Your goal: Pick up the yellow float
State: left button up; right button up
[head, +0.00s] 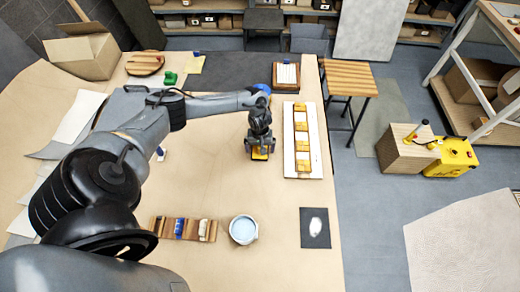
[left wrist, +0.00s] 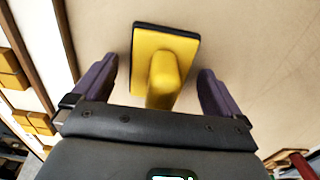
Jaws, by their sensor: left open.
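The yellow float (left wrist: 164,50) is a flat yellow block with a dark edge and a raised yellow handle (left wrist: 162,85). It rests on the pale table. In the head view the float (head: 260,153) shows only in part under my left gripper (head: 259,148), which hides most of it. In the left wrist view my left gripper (left wrist: 158,88) is open, with one purple finger on each side of the handle and gaps between fingers and handle. My right gripper is in neither view.
A white panel (head: 289,170) with yellow tiles lies just right of the float. A blue bowl (head: 243,229), a wooden rack (head: 191,228) and a dark square sheet (head: 315,238) lie toward the front. The table (head: 275,268) is bare between them.

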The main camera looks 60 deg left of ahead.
pick_arm(q)
jog(key=shift+f, duration=0.1)
jog(key=c, duration=1.2)
jog(key=shift+r, duration=0.7)
notch_tip(320, 180, up, 2)
jog(key=shift+r+p, duration=0.25)
jog(key=shift+p, duration=0.05)
jog(key=w+d+r+p, duration=0.1)
jog(key=d+r, duration=0.1)
jog(key=d, duration=0.1)
jog(key=w+d+r+p, duration=0.1)
jog(key=d+r, duration=0.1)
jog(key=d, duration=0.2)
jog(key=w+d+r+p, duration=0.1)
jog(key=d+r, duration=0.2)
jog(key=d, duration=0.1)
jog(key=shift+w+r, duration=0.1)
jog(key=shift+w, duration=0.2)
